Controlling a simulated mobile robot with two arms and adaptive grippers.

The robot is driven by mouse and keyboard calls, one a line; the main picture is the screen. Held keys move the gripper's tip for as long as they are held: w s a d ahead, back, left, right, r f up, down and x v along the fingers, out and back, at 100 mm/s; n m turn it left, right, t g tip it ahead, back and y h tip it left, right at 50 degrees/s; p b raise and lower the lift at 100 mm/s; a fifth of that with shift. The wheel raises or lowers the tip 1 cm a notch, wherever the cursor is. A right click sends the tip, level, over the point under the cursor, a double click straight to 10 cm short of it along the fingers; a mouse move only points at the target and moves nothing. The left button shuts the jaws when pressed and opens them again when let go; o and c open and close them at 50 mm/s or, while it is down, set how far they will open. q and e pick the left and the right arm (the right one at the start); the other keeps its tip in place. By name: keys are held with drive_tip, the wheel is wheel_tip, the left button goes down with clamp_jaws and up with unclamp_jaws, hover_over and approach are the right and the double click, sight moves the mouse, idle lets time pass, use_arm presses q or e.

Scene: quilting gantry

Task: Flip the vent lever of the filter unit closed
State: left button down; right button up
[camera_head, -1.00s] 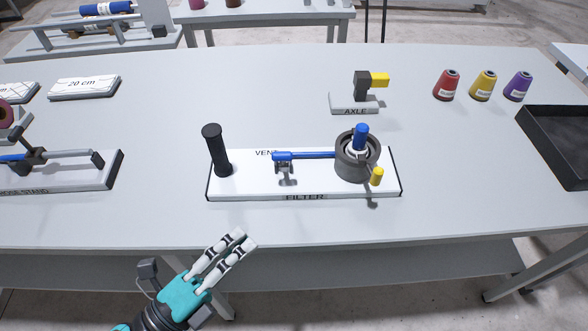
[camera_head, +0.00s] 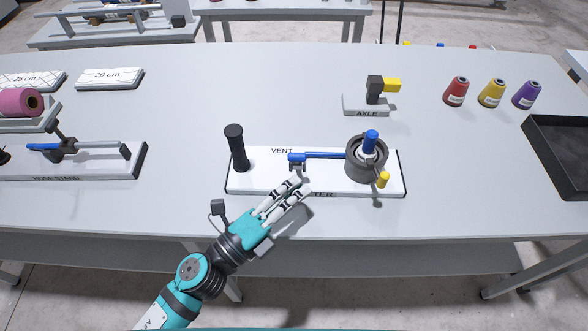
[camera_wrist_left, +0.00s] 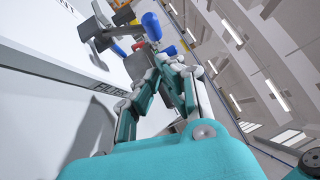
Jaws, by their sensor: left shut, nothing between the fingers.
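The filter unit (camera_head: 258,182) is a white base on the table, with a black upright post (camera_head: 238,148) at its left. Its blue vent lever (camera_head: 325,155) lies level, running from a small grey bracket by the VENT label to a round grey housing (camera_head: 352,170). A blue cylinder (camera_head: 370,142) stands up from the housing, with a yellow knob (camera_head: 384,179) in front. My left gripper (camera_head: 301,186) is shut and empty, its fingertips over the base's front edge, just below the bracket. It hides part of the FILTER label. My right gripper is out of view.
A hose stand (camera_head: 100,165) is to the left. The axle stand (camera_head: 365,105) is behind the filter unit. Several thread spools (camera_head: 491,94) and a black tray (camera_head: 540,165) are at the right. The tabletop behind the unit is mostly clear.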

sight(297, 159)
use_arm(q)
drive_tip(key=shift+w+r, duration=0.25)
drive_tip(key=shift+w, duration=0.9)
drive_tip(key=shift+p, duration=0.3)
